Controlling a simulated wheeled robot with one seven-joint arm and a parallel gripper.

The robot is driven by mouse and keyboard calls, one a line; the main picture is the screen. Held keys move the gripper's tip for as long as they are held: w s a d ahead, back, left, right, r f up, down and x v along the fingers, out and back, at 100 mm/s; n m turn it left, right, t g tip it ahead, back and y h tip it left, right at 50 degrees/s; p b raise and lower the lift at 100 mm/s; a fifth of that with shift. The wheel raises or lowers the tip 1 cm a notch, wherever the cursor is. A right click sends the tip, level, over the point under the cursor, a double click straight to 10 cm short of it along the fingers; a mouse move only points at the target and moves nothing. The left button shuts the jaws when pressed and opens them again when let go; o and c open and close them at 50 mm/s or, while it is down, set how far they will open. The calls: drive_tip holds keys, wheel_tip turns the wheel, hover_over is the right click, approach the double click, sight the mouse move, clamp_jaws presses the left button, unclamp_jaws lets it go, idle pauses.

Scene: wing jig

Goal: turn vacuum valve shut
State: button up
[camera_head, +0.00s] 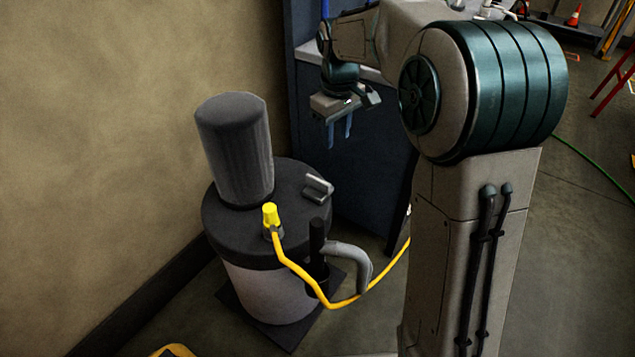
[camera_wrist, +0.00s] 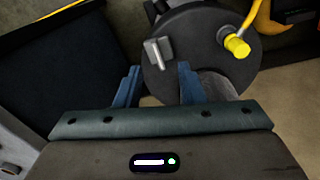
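The vacuum unit is a drum with a dark round lid (camera_head: 290,222) and a grey cylinder (camera_head: 235,150) on top. A small grey lever handle (camera_head: 318,187) sits on the lid's right side; it looks like the valve. In the wrist view the lever (camera_wrist: 158,52) lies ahead of the fingertips, roughly centred between them. My gripper (camera_head: 339,138) points down, above and slightly right of the lever, apart from it. Its two blue fingers are apart with nothing between them, as the wrist view also shows (camera_wrist: 160,68).
A yellow fitting (camera_head: 270,214) with a yellow hose (camera_head: 345,302) stands on the lid, left of the lever. A grey bent pipe (camera_head: 352,262) leaves the drum's side. A dark blue cabinet (camera_head: 370,190) stands behind my gripper. A tan wall (camera_head: 110,120) is at left.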

sight(318, 180)
drive_tip(key=w+a+f+n+b, duration=0.3)
drive_tip(key=w+f, duration=0.5)
drive_tip(key=f, duration=0.1)
drive_tip(key=shift+g, duration=0.4)
drive_tip(key=f, duration=0.4)
drive_tip(key=f+b, duration=0.1)
drive_tip(key=f, duration=0.3)
drive_tip(key=f+b, duration=0.1)
drive_tip(key=f, duration=0.4)
drive_tip(key=shift+s+a+f, duration=0.1)
drive_tip(key=shift+a, duration=0.15)
clamp_jaws()
